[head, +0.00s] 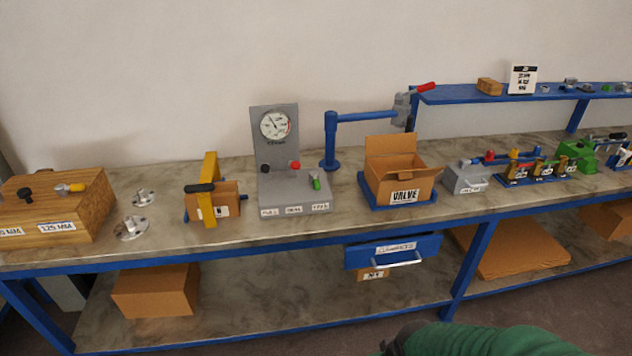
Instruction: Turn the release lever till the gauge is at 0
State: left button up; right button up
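A round white gauge (275,123) is set in the upper part of a grey upright panel (277,151) on the bench. Its dark needle seems to point to the upper left; the reading is too small to make out. Below the gauge are a black knob (265,168) on the left and a red knob (295,165) on the right. I cannot tell which of these is the release lever. Neither gripper shows.
A yellow clamp (208,185) with a black handle stands left of the panel. A blue post with a jointed arm (331,140) rises behind right. A carton marked VALVE (400,170) stands to the right. Part of a green form (490,340) shows at the bottom edge.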

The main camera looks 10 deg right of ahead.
aim_at(313, 175)
jog(key=i+j, duration=0.1)
jog(key=i, duration=0.45)
jog(key=i+j, duration=0.1)
jog(key=i, duration=0.5)
jog(key=z, duration=0.05)
